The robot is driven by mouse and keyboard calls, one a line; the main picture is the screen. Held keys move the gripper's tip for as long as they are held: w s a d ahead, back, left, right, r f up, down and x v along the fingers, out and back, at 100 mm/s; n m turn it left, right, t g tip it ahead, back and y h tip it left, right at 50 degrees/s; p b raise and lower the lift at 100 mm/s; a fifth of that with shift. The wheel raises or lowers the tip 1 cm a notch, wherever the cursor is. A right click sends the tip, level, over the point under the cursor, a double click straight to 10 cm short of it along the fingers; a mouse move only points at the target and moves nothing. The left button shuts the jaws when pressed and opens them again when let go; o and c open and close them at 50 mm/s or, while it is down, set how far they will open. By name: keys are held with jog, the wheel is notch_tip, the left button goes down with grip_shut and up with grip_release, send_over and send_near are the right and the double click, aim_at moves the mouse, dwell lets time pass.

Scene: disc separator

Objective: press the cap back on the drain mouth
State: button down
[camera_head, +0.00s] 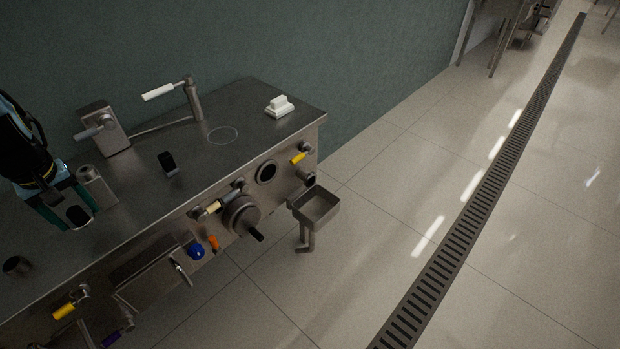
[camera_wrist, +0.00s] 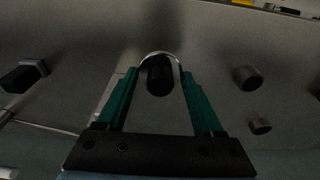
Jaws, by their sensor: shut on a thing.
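My gripper (camera_head: 66,212) is over the left part of the steel bench in the head view. Its teal fingers are shut on a dark, rounded piece with a pale rim, which looks like the cap (camera_head: 78,215); it also shows between the fingertips in the wrist view (camera_wrist: 160,76). I cannot tell how far the cap is above the bench top. A short open pipe end, probably the drain mouth (camera_head: 307,178), sticks out low at the bench's right front corner, above a small metal basin (camera_head: 317,206). It is far to the right of my gripper.
The bench top (camera_head: 215,165) carries a grey post (camera_head: 96,185), a small black block (camera_head: 168,162), a white-handled tap (camera_head: 192,98) and a white block (camera_head: 280,106). Yellow-handled valves and a black-handled disc (camera_head: 242,215) project from the front. Floor at right is clear.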

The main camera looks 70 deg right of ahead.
jog(key=shift+r, duration=0.2)
notch_tip(320, 180, up, 5)
jog(key=p, duration=0.4)
jog(key=shift+f, duration=0.1)
jog(key=shift+w+a, duration=0.1)
